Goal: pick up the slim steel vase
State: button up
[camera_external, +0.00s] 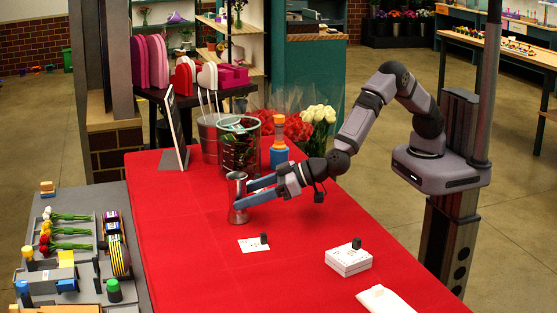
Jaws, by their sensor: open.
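The slim steel vase (238,214) stands upright on the red table. It is shiny grey, with a flared top, a narrow waist and a wider foot. My gripper (242,194) reaches in from the right, low over the table, with its blue-grey fingers open at the vase's height. The fingertips are close around or beside its narrow waist. From this view I cannot tell whether both fingers straddle it or whether they touch it.
A small card (253,244) lies in front, with a stack of white cards (348,260) to the right. The table's left side is clear.

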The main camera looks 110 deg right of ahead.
aim_at(230, 202)
jog(key=shift+p+x, duration=1.1)
jog(key=shift+x, duration=2.2)
jog(key=shift+a+f, duration=0.1)
jog(key=shift+a, duration=0.1)
jog(key=c, duration=1.2)
grip_shut()
jog(key=shift+r, duration=0.2)
